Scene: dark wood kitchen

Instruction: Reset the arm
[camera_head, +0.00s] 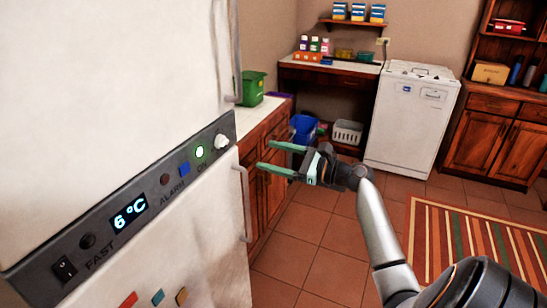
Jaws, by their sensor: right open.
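My right gripper (268,158) is in the middle of the head view, at the end of my right arm (379,230), which comes in from the lower right. Its two green fingers are spread apart with nothing between them. The fingers point left toward the fridge (158,257) and its vertical handle (243,203). I cannot tell how far the fingertips are from the handle. My left gripper is not in view.
The fridge fills the left side; its panel (130,210) reads 6 °C. Behind are wooden cabinets with a green bin (252,88), a blue bin (303,129), a white basket (347,132) and a white appliance (409,120). Tiled floor (320,262) and a striped rug (480,243) lie clear.

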